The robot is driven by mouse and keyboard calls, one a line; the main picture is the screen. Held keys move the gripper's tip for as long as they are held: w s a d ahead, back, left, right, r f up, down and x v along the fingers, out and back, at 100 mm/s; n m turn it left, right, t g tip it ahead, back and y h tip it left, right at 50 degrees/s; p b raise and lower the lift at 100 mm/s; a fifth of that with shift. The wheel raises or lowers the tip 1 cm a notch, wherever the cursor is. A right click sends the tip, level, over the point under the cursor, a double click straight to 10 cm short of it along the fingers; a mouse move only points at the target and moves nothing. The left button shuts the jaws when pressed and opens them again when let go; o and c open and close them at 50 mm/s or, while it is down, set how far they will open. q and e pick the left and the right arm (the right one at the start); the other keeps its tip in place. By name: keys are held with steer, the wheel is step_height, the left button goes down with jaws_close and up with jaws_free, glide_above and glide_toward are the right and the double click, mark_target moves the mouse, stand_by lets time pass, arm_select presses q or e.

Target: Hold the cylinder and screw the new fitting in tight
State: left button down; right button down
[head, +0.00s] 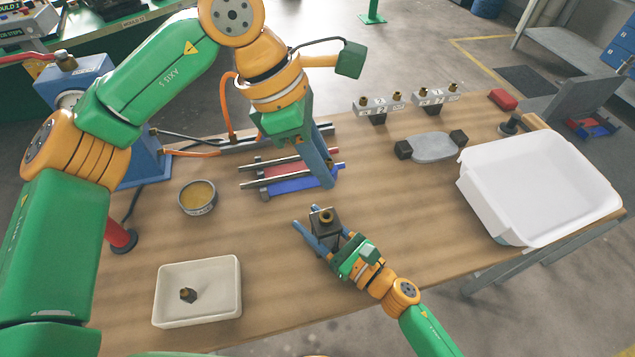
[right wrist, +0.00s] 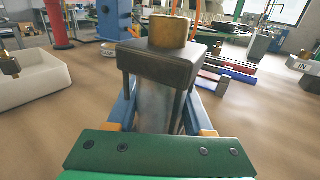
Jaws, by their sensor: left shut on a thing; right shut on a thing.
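The cylinder (head: 322,236) stands upright in my right gripper (head: 321,239), which is shut around its body. In the right wrist view the cylinder (right wrist: 158,104) has a dark square cap with a brass fitting (right wrist: 167,31) on top. The brass fitting (head: 326,216) also shows from above in the head view. My left gripper (head: 328,186) points down just beyond the cylinder in the head picture, with a visible gap to the fitting. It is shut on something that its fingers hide. Another brass fitting (head: 188,294) lies in the small cream tray (head: 231,309).
Parallel rails with red and blue bars (head: 292,184) lie behind the cylinder. A round tin (head: 198,203) stands to the left. A large white bin (head: 510,232) is at the right. Labelled stands with fittings (head: 378,107) and a grey dark-ended part (head: 432,149) are at the back.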

arm_select(q)
steer(key=shift+f+m+g, duration=0.4)
steer(key=shift+f+m, duration=0.55)
steer(key=shift+m, duration=0.05)
glide_above(331, 216)
steer(key=a, duration=0.2)
steer(key=shift+w+d+f, duration=0.1)
steer(key=shift+f, duration=2.8)
steer(key=shift+f, duration=0.95)
steer(key=c, duration=0.6)
jaws_free()
